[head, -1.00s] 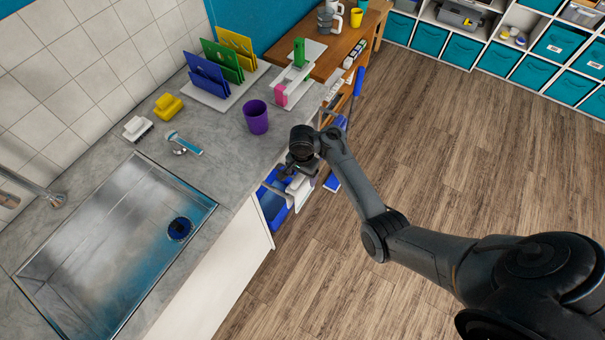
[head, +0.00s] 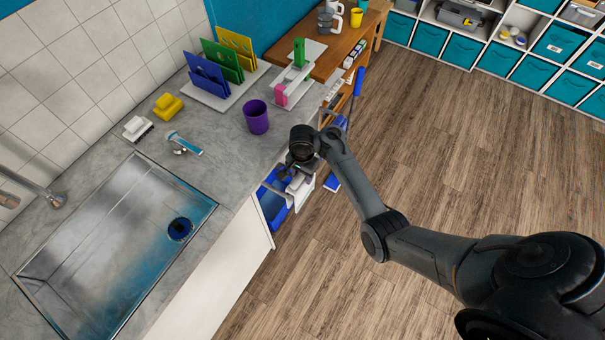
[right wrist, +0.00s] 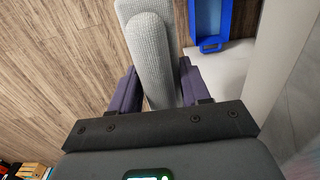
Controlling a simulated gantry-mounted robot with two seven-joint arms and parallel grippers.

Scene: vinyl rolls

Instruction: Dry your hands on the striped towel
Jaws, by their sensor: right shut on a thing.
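A pale grey, woven-looking towel (right wrist: 150,45) hangs between the two fingers of my right gripper (right wrist: 159,82) in the right wrist view. No stripes can be made out on it. My right gripper (head: 284,177) is shut on the towel, low beside the counter's front edge. In the head view the towel shows only as a small white patch (head: 302,186) under my wrist, partly hidden by it. My left gripper is not in view.
The grey counter (head: 222,170) with the metal sink (head: 115,250) lies left of my right arm. A purple cup (head: 256,117) stands near the counter's edge. A blue bin (head: 271,205) sits below the wrist. The wooden floor to the right is clear.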

